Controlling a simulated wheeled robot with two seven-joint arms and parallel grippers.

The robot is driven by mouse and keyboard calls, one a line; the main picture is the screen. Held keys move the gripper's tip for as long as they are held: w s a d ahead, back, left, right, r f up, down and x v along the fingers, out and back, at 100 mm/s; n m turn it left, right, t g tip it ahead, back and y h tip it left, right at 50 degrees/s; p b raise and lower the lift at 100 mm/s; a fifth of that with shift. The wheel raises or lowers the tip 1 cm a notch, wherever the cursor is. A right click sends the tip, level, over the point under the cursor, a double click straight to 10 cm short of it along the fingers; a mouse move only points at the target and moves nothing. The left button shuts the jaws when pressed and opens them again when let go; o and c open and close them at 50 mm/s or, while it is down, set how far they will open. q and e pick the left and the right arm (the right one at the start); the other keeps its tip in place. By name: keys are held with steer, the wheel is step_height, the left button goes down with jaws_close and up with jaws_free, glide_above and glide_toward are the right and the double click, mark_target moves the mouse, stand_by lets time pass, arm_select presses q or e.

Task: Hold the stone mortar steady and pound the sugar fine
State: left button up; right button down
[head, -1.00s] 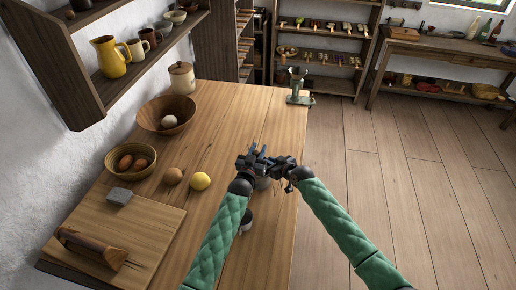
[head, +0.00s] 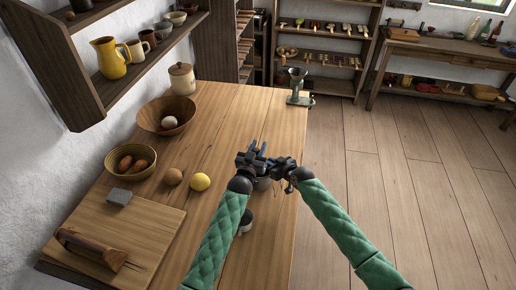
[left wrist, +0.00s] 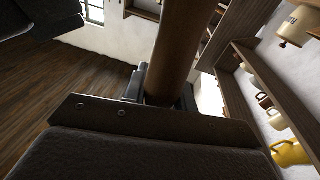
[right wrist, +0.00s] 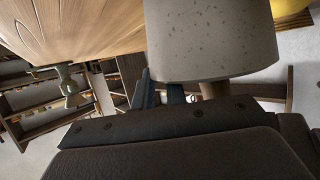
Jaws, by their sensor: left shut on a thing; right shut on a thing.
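The grey speckled stone mortar (right wrist: 210,42) shows large in the right wrist view, which looks upside down. In the head view the mortar (head: 263,184) is mostly hidden under my grippers, near the table's right edge. My right gripper (head: 280,168) is shut on it at its side. My left gripper (head: 254,156) is just above and is shut on the brown wooden pestle (left wrist: 180,45), which fills the top middle of the left wrist view. A piece of the pestle (right wrist: 214,89) shows at the mortar's mouth. The sugar inside is hidden.
A small grey cup (head: 246,221) stands beside my left forearm. A metal grinder (head: 298,86) is at the far corner.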

arm_select(q)
steer(key=shift+f, duration=0.1)
steer(key=shift+f, duration=1.15)
steer(key=shift+r, duration=0.15)
steer(key=shift+r, duration=1.15)
steer(key=shift+f, duration=0.15)
steer(key=shift+f, duration=1.1)
steer(key=shift+r, duration=0.15)
steer(key=shift+r, duration=1.1)
